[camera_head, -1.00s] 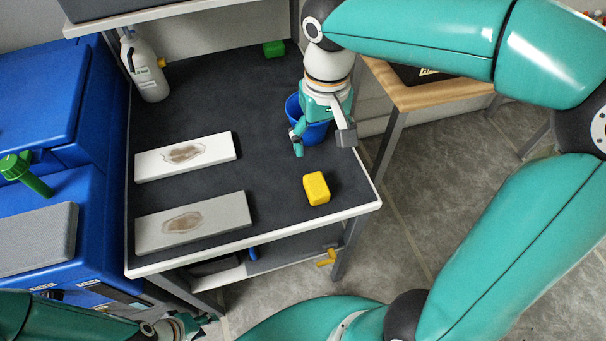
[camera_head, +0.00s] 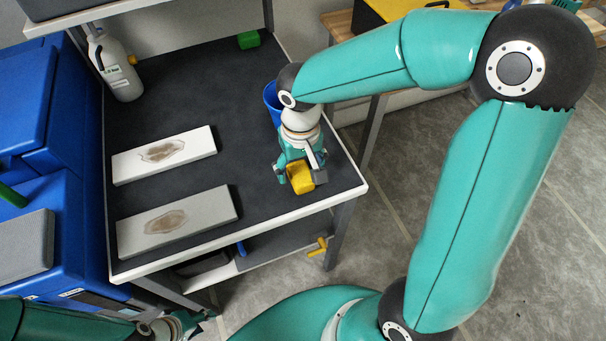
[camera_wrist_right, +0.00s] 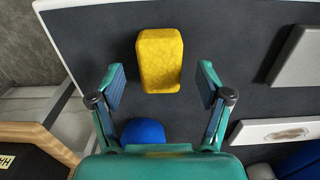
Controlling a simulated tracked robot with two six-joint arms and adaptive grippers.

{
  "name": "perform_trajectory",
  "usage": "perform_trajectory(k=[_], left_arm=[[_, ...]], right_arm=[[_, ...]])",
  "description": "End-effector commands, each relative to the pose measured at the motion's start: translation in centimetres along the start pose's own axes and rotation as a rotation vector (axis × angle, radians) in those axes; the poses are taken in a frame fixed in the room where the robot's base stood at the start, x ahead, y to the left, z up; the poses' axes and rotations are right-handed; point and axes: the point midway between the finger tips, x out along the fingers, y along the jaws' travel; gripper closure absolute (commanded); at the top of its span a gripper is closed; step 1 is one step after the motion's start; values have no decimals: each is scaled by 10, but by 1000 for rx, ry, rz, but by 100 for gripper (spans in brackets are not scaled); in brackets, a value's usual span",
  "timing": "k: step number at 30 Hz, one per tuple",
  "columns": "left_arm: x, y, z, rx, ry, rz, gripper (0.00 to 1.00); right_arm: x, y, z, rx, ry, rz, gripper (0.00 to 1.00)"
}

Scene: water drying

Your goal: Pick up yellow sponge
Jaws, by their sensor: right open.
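The yellow sponge (camera_head: 301,178) lies on the dark table top (camera_head: 250,110) near its front right corner. My right gripper (camera_head: 299,180) is over it, with a finger on either side in the head view. In the right wrist view the sponge (camera_wrist_right: 159,60) shows ahead of and between the open fingers of the right gripper (camera_wrist_right: 160,85), with gaps on both sides. The fingers do not touch it there. My left gripper (camera_head: 190,325) is at the bottom left, below the table's front edge; its fingers are too small and cut off to judge.
A blue bucket (camera_head: 271,100) stands behind my right gripper. A white bottle (camera_head: 118,72) and a green block (camera_head: 249,40) are at the back. Blue bins (camera_head: 60,210) stand to the left.

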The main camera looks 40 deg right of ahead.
Motion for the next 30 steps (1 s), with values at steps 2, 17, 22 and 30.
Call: perform_trajectory(k=[2, 17, 22, 30], left_arm=[[2, -1, 0, 0, 0, 0, 60], [3, -1, 0, 0, 0, 0, 60], [3, -1, 0, 0, 0, 0, 60], [3, -1, 0, 0, 0, 0, 60]], right_arm=[[14, 0, 1, 0, -4, 1, 23], [28, -1, 0, -2, -1, -2, 40], [28, -1, 0, -2, -1, -2, 68], [28, -1, 0, -2, -1, -2, 77]])
